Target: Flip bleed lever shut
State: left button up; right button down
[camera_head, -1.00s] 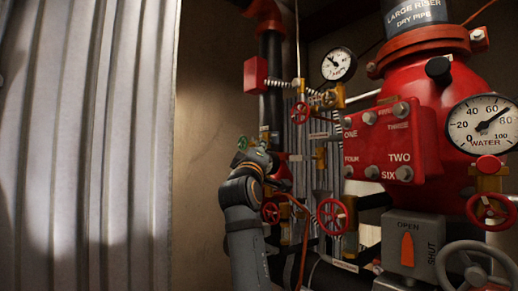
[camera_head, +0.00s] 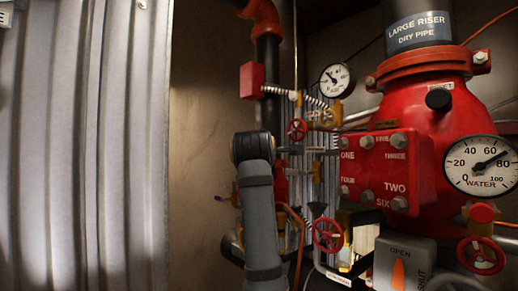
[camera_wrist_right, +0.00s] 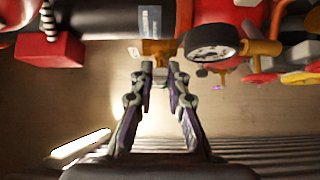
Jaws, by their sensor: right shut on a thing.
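I cannot single out the bleed lever with certainty. In the right wrist view, my right gripper (camera_wrist_right: 158,72) has its fingertips close together on a brass-coloured piece (camera_wrist_right: 157,48) below a small pale label. The contact is small and dark, and I cannot tell whether this piece is the lever. In the head view, one grey arm of mine rises in the middle and hides its own gripper and the fittings behind it. A small purple-tipped stem (camera_head: 222,198) sticks out left of that arm. A purple tip also shows in the wrist view (camera_wrist_right: 217,88), right of my gripper. My left gripper is not in view.
A red box (camera_head: 252,80), a black pipe (camera_head: 270,70), an air gauge (camera_head: 336,80) and red handwheels (camera_head: 328,235) crowd the arm. The large red riser valve (camera_head: 425,130) and water gauge (camera_head: 482,165) stand right. Bare wall (camera_head: 205,110) lies left, beside corrugated metal (camera_head: 85,140).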

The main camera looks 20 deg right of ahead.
jog(key=shift+r, duration=0.15)
dwell(0.3)
jog(key=c, duration=1.3)
grip_release()
jog(key=v, duration=0.7)
jog(key=shift+s, duration=0.1)
jog(key=shift+a, duration=0.1)
